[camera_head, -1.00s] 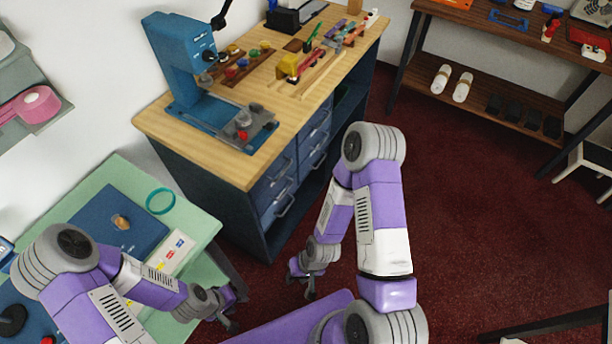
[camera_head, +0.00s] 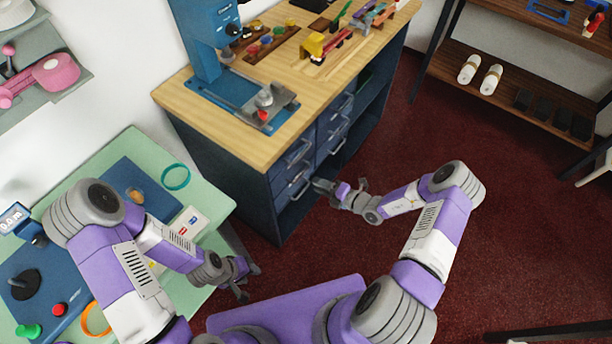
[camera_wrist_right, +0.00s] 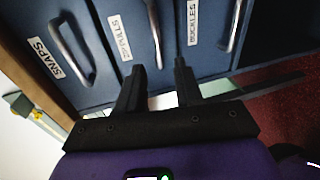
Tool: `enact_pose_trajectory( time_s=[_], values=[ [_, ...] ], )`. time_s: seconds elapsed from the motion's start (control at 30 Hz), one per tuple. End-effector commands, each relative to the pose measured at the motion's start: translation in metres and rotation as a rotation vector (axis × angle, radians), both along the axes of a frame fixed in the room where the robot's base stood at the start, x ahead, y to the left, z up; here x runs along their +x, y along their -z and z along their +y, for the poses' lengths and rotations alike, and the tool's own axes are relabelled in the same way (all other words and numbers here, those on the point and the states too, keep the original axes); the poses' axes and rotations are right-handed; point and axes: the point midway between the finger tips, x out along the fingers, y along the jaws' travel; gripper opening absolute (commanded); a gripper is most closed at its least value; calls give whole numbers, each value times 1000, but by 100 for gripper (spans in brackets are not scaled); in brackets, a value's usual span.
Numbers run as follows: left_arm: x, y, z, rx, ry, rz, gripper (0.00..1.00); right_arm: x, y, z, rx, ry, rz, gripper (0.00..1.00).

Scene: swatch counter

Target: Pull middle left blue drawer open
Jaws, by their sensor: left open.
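The middle left blue drawer (camera_head: 287,182) is in the left column of the cabinet's front, and looks shut. In the right wrist view the middle drawer (camera_wrist_right: 125,22) has a partly readable label and a grey bar handle (camera_wrist_right: 154,35). My right gripper (camera_head: 332,184) is in front of the left column. In the wrist view its two black fingers (camera_wrist_right: 159,80) are apart, with nothing between them, just short of the middle handle. My left gripper (camera_head: 251,283) is open and empty beside the green table, away from the cabinet.
The drawer labelled SNAPS (camera_wrist_right: 60,60) and the one labelled BUCKLES (camera_wrist_right: 208,25) lie either side of the middle drawer. The wooden cabinet top (camera_head: 275,75) carries a blue press (camera_head: 205,40). A green table (camera_head: 125,165) stands at left. The red floor (camera_head: 400,140) is clear to the right.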

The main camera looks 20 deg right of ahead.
Motion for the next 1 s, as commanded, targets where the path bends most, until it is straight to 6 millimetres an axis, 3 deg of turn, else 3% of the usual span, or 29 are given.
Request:
enact_pose_trajectory(
  time_s=[0.13,0.53,0.93,1.0],
  values=[
    [0,3,0,0,0,0,43,14,1,-5,41,54,5,36],
    [0,20,0,0,0,0,43,57,14,31,38,50,6,36],
    [0,21,0,0,0,0,43,64,14,36,37,50,7,36],
    [0,21,0,0,0,0,43,64,14,36,37,50,7,25]
  ],
)
